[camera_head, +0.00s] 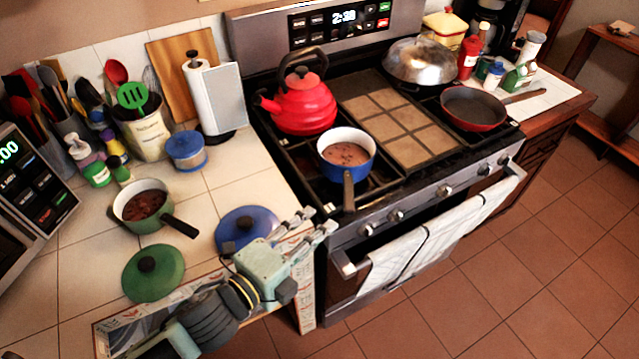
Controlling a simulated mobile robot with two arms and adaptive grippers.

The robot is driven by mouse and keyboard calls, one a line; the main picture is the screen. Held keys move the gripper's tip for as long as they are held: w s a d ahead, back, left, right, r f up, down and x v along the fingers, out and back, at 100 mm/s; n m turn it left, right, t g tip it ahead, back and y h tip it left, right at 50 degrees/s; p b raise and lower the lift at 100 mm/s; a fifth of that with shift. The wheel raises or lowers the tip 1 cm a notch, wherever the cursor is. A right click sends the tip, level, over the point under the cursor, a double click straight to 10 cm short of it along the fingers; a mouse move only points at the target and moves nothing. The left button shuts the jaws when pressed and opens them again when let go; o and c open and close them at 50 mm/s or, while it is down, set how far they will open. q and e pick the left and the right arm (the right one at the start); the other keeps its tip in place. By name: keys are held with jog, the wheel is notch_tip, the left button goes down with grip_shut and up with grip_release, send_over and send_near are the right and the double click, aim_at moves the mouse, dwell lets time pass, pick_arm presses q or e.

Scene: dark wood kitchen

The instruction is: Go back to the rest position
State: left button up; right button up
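My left gripper (320,222) reaches in from the bottom left, over the front edge of the tiled counter (230,185). Its two fingers are apart with nothing between them. A blue lid (238,226) with a dark knob lies on the counter just behind the gripper, partly covered by it. A green lid (152,278) lies to the left of the gripper. My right gripper is not in view.
A blue saucepan (346,156) with brown contents stands on the stove, its handle pointing toward the front. A red kettle (303,103) stands behind it. A green saucepan (144,204) stands on the counter. The floor (500,280) in front of the stove is clear.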

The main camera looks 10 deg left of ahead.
pick_arm(q)
jog(key=s+a+f+n+g+y, duration=0.1)
jog(key=a+f+n+g+y, duration=0.1)
jog(key=a+f+n+y, duration=0.65)
jog(key=s+a+f+n+g, duration=0.2)
jog(key=s+a+n+g, duration=0.15)
jog(key=s+n, duration=0.4)
jog(key=s+a+f+n+g, duration=0.2)
jog(key=s+n+g, duration=0.2)
jog(key=s+n, duration=0.3)
jog(key=s+f+m+g+b, duration=0.1)
jog(key=s+f+g+b, duration=0.15)
jog(key=f, duration=2.55)
jog(key=s+a+f, duration=0.3)
jog(key=s+f, duration=1.4)
jog(key=shift+s+m+g, duration=0.15)
jog(key=shift+m+g, duration=0.15)
